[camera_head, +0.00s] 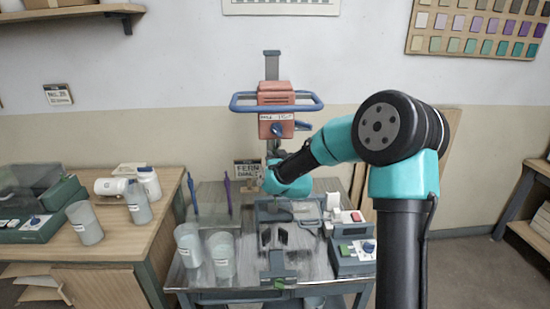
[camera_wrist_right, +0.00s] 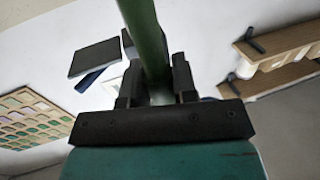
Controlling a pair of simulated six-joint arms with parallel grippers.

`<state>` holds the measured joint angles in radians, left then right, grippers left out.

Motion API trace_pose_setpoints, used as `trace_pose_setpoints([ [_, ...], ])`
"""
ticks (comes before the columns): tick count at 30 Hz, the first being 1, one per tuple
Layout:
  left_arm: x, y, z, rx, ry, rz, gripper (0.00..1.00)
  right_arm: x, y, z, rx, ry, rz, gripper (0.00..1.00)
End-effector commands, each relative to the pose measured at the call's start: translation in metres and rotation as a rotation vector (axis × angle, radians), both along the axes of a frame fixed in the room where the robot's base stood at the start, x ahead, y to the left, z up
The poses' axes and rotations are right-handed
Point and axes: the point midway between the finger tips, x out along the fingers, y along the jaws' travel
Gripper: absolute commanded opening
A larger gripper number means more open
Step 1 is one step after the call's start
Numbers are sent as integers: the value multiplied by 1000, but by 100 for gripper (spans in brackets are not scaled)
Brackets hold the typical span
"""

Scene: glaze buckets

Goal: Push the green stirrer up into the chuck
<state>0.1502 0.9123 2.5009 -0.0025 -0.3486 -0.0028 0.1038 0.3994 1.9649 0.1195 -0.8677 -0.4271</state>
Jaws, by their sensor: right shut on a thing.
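The green stirrer (camera_wrist_right: 148,35) shows in the right wrist view as a thick green shaft. It runs between the two dark fingers of my right gripper (camera_wrist_right: 156,82), which is shut on it. In the head view my right arm reaches to just below the red mixer head (camera_head: 276,100), which has a blue handle around it. My forearm and wrist hide the jaws and the stirrer there. The chuck is under the mixer head, but too small and partly covered, so I cannot tell whether the stirrer touches it. My left gripper is out of view.
A blue stirrer (camera_head: 192,195) and a purple stirrer (camera_head: 228,190) stand upright left of my wrist. Two pale buckets (camera_head: 221,255) stand at the metal table's left. A control box (camera_head: 352,257) sits at its right. The wooden bench (camera_head: 110,250) at left holds more containers.

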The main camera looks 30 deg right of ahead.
Motion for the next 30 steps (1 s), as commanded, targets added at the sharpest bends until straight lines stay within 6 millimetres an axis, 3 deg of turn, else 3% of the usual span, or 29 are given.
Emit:
trace_pose_setpoints([
  [6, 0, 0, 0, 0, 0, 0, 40, 0, 0, 0, 0, -1, 0, 3],
  [7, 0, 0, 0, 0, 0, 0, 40, 0, 0, 0, 0, -1, 0, 29],
  [15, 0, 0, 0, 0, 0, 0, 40, 0, 0, 0, 0, -1, 0, 55],
  [25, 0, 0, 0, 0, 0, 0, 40, -2, 1, 0, 0, 1, 0, 56],
  [30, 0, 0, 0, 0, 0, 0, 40, -15, 3, 0, 0, 0, 0, 56],
])
